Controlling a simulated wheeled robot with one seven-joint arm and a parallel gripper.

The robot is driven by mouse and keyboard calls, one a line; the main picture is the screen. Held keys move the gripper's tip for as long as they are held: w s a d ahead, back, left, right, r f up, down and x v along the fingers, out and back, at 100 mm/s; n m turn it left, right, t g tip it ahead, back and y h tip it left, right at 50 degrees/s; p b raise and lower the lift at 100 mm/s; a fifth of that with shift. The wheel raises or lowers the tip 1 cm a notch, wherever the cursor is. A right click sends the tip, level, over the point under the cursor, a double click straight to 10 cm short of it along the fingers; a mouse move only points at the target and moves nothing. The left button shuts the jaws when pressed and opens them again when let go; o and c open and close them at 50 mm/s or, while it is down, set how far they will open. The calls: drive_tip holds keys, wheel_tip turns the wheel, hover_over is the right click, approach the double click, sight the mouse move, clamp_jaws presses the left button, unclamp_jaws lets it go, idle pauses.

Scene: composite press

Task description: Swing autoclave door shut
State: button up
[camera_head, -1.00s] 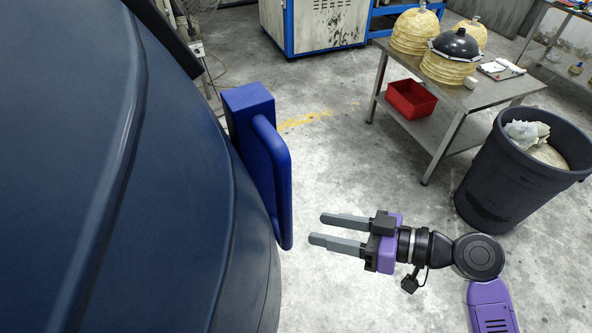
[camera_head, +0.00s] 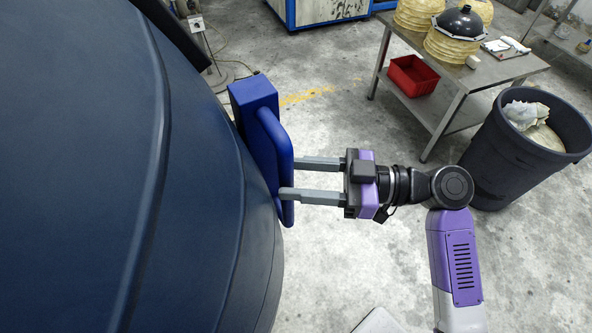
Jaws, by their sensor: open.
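The autoclave door (camera_head: 110,170) is a large dark blue rounded shell that fills the left of the view. A bright blue handle (camera_head: 262,125) with a raised grip bar stands on its right edge. My gripper (camera_head: 287,178) is open, its two grey fingers pointing left at the lower part of the handle. The nearer fingertip overlaps the handle's lower end in the picture, and the farther one meets its right side. I cannot tell whether they touch it. The door's hinge and the autoclave opening are out of view.
A dark bin (camera_head: 520,150) with white waste stands at the right. A metal table (camera_head: 490,72) with beige domed moulds is behind it, a red tray (camera_head: 413,76) on its lower shelf. A blue-framed cabinet (camera_head: 318,12) is at the back. The floor between is clear.

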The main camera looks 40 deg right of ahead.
drive_tip(key=shift+w+a, duration=0.15)
drive_tip(key=shift+w, duration=0.05)
drive_tip(key=shift+c, duration=0.3)
clamp_jaws()
idle(1.1)
